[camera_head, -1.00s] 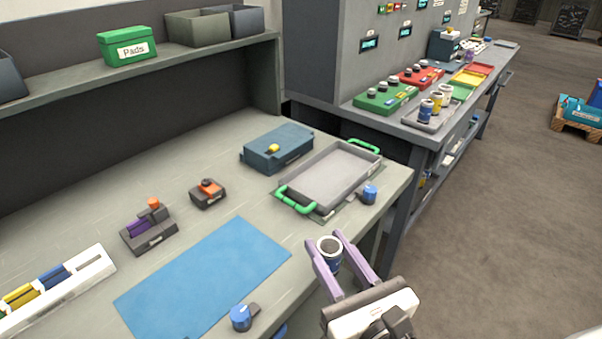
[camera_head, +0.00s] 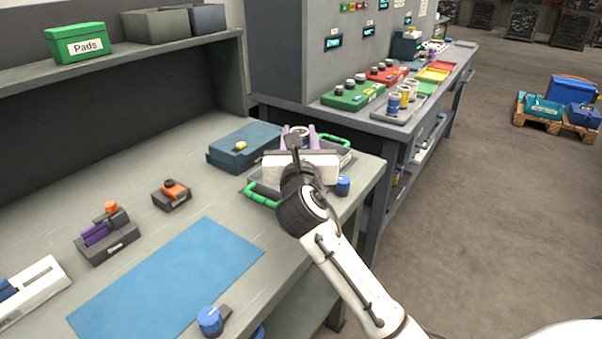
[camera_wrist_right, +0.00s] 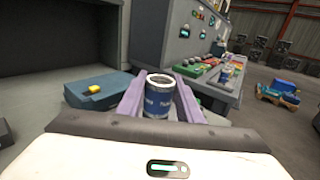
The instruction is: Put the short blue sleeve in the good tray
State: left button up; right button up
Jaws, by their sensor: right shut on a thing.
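My right gripper (camera_head: 298,135) reaches over the grey tray with green handles (camera_head: 263,196) on the near bench. Its purple fingers are shut on the blue sleeve (camera_wrist_right: 158,103), a short upright hollow cylinder with a pale rim and a blue band. The sleeve's top also shows between the fingers in the head view (camera_head: 300,130). My gripper and wrist hide most of the tray, and I cannot tell how high the sleeve is above its floor. My left gripper is not in view.
A blue-grey box with a yellow knob (camera_head: 240,146) stands left of the tray. A blue knob (camera_head: 343,186) sits at its right front corner. A blue mat (camera_head: 170,280) lies nearer. Other sleeves (camera_head: 404,97) stand on the far bench.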

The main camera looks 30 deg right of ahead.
notch_tip(320, 180, down, 4)
jog(key=shift+r+b, duration=0.1)
jog(key=shift+b, duration=0.35)
notch_tip(320, 180, down, 4)
jog(key=shift+b, duration=0.7)
jog(key=shift+f, duration=0.2)
jog(key=shift+r, duration=0.1)
jog(key=o, duration=1.1)
jog(key=shift+f, duration=0.2)
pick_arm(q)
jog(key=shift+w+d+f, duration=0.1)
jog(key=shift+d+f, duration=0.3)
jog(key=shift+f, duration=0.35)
pick_arm(e)
jog(key=shift+o, duration=0.6)
